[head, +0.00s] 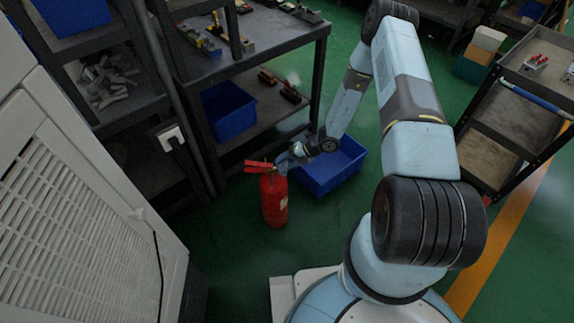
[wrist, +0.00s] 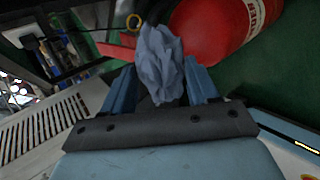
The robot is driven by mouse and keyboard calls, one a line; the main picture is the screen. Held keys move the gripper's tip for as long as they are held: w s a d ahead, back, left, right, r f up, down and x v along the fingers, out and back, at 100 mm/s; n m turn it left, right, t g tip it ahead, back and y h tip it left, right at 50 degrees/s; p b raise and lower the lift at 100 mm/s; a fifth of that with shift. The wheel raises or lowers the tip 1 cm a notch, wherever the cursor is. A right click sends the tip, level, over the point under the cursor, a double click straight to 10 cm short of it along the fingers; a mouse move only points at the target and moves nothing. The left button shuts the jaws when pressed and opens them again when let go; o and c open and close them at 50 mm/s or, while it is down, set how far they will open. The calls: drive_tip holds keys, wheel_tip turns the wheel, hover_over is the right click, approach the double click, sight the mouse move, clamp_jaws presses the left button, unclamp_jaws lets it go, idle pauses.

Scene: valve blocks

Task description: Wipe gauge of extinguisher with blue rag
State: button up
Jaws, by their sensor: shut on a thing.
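The red fire extinguisher (head: 274,200) stands upright on the green floor in the head view, its red handle (head: 258,166) at the top. In the wrist view its red body (wrist: 215,30) fills the upper right, with a yellow ring (wrist: 133,21) near its top. My gripper (head: 285,162) is beside the top of the extinguisher. In the wrist view my gripper (wrist: 165,90) is shut on a crumpled blue rag (wrist: 162,65). The rag is in front of the extinguisher's top end; I cannot tell whether they touch. The gauge is not visible, probably hidden by the rag.
A blue bin (head: 335,172) stands on the floor right behind the extinguisher. A dark shelf rack (head: 262,55) with another blue bin (head: 229,110) stands behind. A white louvred cabinet (head: 70,200) is at the left. A cart (head: 515,110) stands at the right.

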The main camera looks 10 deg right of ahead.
sight(287, 168)
drive_tip(key=shift+w+f, duration=0.1)
drive_tip(key=shift+w, duration=1.55)
drive_tip(key=shift+d, duration=0.1)
drive_tip(key=shift+s+a, duration=0.2)
drive_tip(key=shift+s, duration=0.8)
drive_tip(key=shift+s+a, duration=0.15)
drive_tip(key=shift+s, duration=2.2)
drive_tip(key=shift+v, duration=3)
drive_tip(key=shift+w+d, duration=0.1)
drive_tip(key=shift+d, duration=0.05)
